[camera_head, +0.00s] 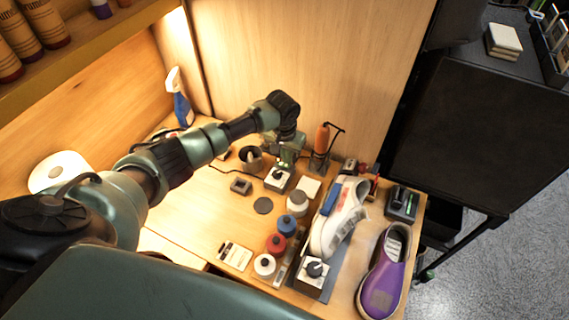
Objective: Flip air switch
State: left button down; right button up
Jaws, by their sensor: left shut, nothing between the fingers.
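My left arm reaches in from the left across the table. My left gripper (284,167) points down near the back of the table, with its fingers shut and empty. Just below the fingertips is a small pale box with a dark part on top (277,180), which looks like the air switch. The fingertips are at or just above it; I cannot tell whether they touch. The switch's position is too small to read. My right gripper is not in view.
A white sneaker (343,222) stands on a dark stand, with a purple shoe (383,275) to its right. Several paint jars (276,243) line the middle. An orange-handled tool (321,140) stands close to the gripper. A spray bottle (181,105) is at the back left. The left-middle tabletop is mostly clear.

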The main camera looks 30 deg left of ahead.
aim_at(287, 166)
pick_arm(q)
jog(key=shift+f+b, duration=0.5)
jog(key=shift+f, duration=0.4)
dwell(0.6)
notch_tip(287, 166, up, 7)
jog(key=p, duration=0.7)
jog(key=shift+p, duration=0.35)
